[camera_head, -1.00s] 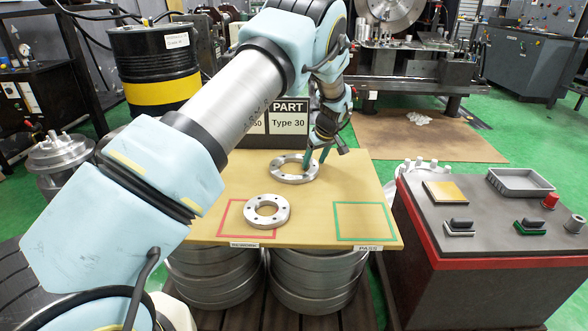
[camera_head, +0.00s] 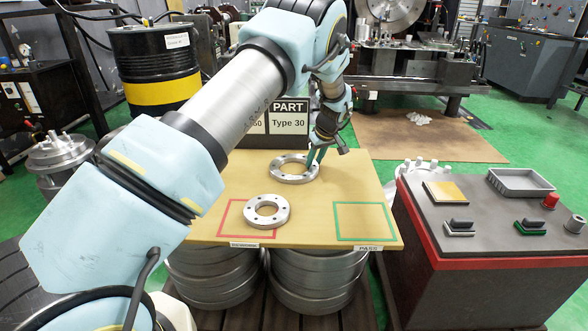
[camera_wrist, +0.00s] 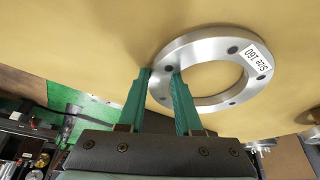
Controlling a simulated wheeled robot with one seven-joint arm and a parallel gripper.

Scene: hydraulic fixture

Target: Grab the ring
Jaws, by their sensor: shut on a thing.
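A silver flange ring (camera_head: 279,175) with bolt holes lies toward the back of the tan board. In the wrist view the same ring (camera_wrist: 198,45) carries a white "Size 160" label. My gripper (camera_head: 315,157) is at the ring's right side and comes down from above. In the wrist view the green fingers of my gripper (camera_wrist: 161,72) are shut on the ring's rim, one outside it and one in the central hole. The ring appears to rest on the board. A second, smaller-looking ring (camera_head: 254,219) lies in front, partly over the red square outline.
The tan board (camera_head: 355,180) has an empty green square (camera_head: 365,222) marked PASS at right front. A black "PART Type 30" sign (camera_head: 289,122) stands behind the ring. A dark cabinet (camera_head: 470,221) with a tray and handles stands to the right.

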